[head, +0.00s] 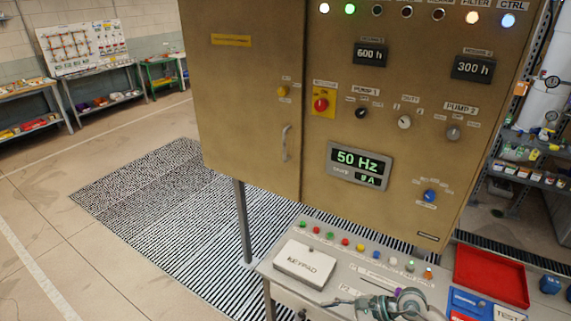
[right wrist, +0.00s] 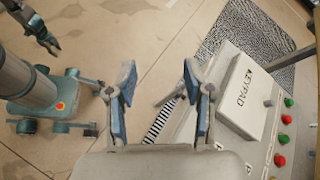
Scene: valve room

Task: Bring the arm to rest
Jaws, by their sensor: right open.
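My right gripper (head: 358,299) shows at the bottom of the head view, low over the front of the console (head: 290,283) and right of the keypad cover (head: 305,262). In the right wrist view, its two blue-padded fingers (right wrist: 158,78) are spread wide with nothing between them. The keypad cover (right wrist: 238,95) lies to their right in that view. My left gripper (right wrist: 45,38) shows small at the upper left of the right wrist view, away from the console; its jaw opening is unclear. It is out of the head view.
A tall brown control cabinet (head: 245,100) stands behind the console, with lit lamps, knobs and displays. A red tray (head: 490,275) and blue box (head: 475,304) sit at right. Striped matting (head: 150,190) covers the floor at left. Benches (head: 110,100) line the far wall.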

